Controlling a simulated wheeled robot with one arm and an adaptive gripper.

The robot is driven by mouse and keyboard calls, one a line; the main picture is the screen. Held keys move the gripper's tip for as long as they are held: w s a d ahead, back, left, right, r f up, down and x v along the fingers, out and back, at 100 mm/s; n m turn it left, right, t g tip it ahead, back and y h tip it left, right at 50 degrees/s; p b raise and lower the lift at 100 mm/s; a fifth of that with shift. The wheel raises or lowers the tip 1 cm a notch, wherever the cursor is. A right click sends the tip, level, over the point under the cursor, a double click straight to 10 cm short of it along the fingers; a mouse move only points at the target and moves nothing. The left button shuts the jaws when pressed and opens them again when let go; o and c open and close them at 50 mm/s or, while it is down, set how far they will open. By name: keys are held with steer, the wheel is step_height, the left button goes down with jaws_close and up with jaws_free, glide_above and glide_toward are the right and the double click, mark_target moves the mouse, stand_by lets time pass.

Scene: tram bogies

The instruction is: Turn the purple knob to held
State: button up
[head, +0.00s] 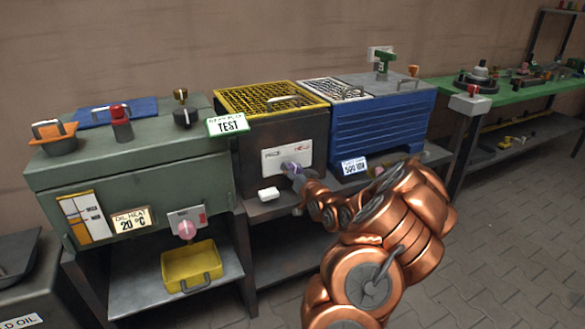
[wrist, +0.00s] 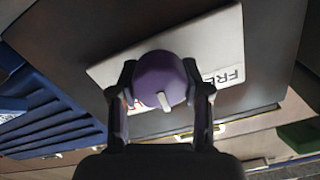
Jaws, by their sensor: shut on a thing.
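The purple knob (wrist: 158,75) sits on a white plate (wrist: 106,72) on the front of a dark box. In the head view the plate (head: 303,158) reads FREE at left and HELD in red at right, and the knob (head: 288,167) is partly hidden by my gripper (head: 297,180). In the wrist view my gripper (wrist: 160,90) has one finger on each side of the knob and is shut on it. The knob's white pointer points to the bottom of the wrist view, between the FREE word at right and the red word, which a finger partly covers.
A yellow grate (head: 270,98) tops the dark box. A blue ribbed cabinet (head: 375,130) with a 500 sign (head: 354,166) stands right. A green machine (head: 130,165) with a pink knob (head: 187,229) and yellow tray (head: 192,266) stands left.

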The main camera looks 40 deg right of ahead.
steer(key=m+p, duration=0.1)
steer(key=m, duration=0.2)
steer(key=shift+m, duration=0.3)
steer(key=shift+d+f+m+p, duration=0.1)
steer(key=shift+m+p, duration=0.2)
steer(key=shift+m, duration=1.2)
steer(key=o, duration=1.2)
steer(key=shift+c, duration=0.2)
steer(key=shift+s, duration=0.1)
steer(key=v, duration=1.2)
